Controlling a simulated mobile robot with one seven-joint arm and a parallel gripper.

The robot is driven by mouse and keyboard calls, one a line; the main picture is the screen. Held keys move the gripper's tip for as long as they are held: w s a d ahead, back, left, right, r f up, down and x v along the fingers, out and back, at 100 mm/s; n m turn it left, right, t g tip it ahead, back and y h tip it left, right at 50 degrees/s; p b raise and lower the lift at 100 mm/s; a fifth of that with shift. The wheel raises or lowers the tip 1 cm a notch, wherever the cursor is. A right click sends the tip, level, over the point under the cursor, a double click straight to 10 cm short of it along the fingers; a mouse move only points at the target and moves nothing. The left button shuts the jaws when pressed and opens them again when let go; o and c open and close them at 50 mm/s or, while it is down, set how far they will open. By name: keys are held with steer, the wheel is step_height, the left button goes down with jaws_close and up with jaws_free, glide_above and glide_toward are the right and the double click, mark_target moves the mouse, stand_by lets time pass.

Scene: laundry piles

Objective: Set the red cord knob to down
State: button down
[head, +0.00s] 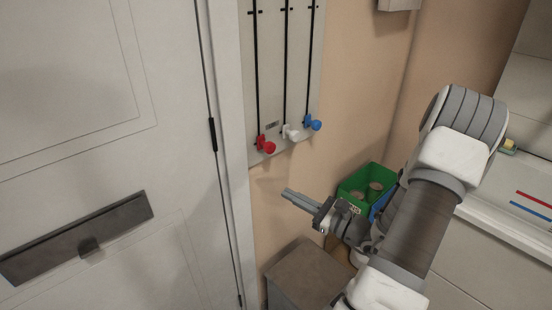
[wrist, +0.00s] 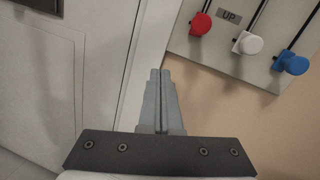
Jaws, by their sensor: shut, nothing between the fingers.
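The red cord knob (head: 266,146) sits at the low end of its black vertical line on a pale wall panel (head: 272,60). It also shows in the wrist view (wrist: 201,24), near the top. A white knob (head: 290,132) and a blue knob (head: 314,124) sit at the low ends of the lines to its right. A small label reading UP (wrist: 231,16) is on the panel near the red and white knobs. My gripper (head: 287,194) is shut and empty, below the knobs in the picture and apart from them. Its fingers (wrist: 160,75) point up in the wrist view.
A pale door (head: 100,150) with a dark metal plate (head: 75,238) stands at left. Below my gripper is a brown-topped box (head: 308,272). A green bin (head: 365,181) is behind my arm. A white counter (head: 505,215) is at right.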

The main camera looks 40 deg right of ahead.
mark_target(267, 146)
steer(key=d+m+t+h, duration=0.2)
steer(key=d+m+h, duration=0.1)
steer(key=d, duration=0.1)
steer(key=w+a+r, duration=0.2)
steer(key=w+r, duration=0.2)
steer(key=w, duration=0.5)
steer(key=shift+r+b, duration=0.25)
steer(key=shift+b, duration=0.15)
steer(key=shift+w, duration=0.1)
